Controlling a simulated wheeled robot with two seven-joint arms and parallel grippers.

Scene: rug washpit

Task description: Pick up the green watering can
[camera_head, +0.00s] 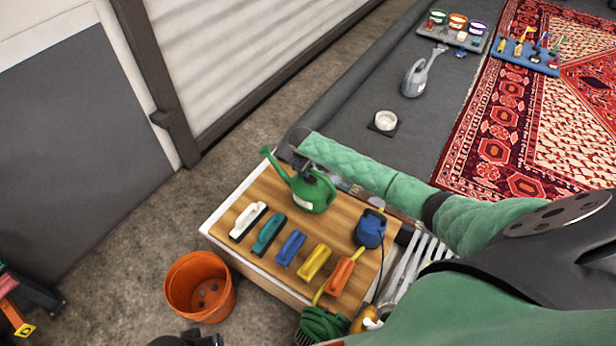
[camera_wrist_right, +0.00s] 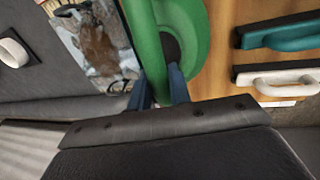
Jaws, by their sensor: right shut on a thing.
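The green watering can (camera_head: 314,196) stands upright at the back of the wooden-topped table (camera_head: 226,222), its spout pointing up and left. My right arm, in a green quilted sleeve, reaches in from the right behind the can. My right gripper (camera_head: 304,162) is at the can's upper back and is partly hidden by it. In the right wrist view the two blue fingers of the gripper (camera_wrist_right: 158,92) are shut on a green part of the can (camera_wrist_right: 196,38). I cannot tell whether the can is clear of the tabletop.
A row of brushes, with white (camera_head: 248,221), teal (camera_head: 269,234) and other handles, lies in front of the can. A blue tool (camera_head: 370,229) stands to its right. An orange bucket (camera_head: 200,287) is on the floor. A grey watering can (camera_head: 416,78) stands near the red rug (camera_head: 508,118).

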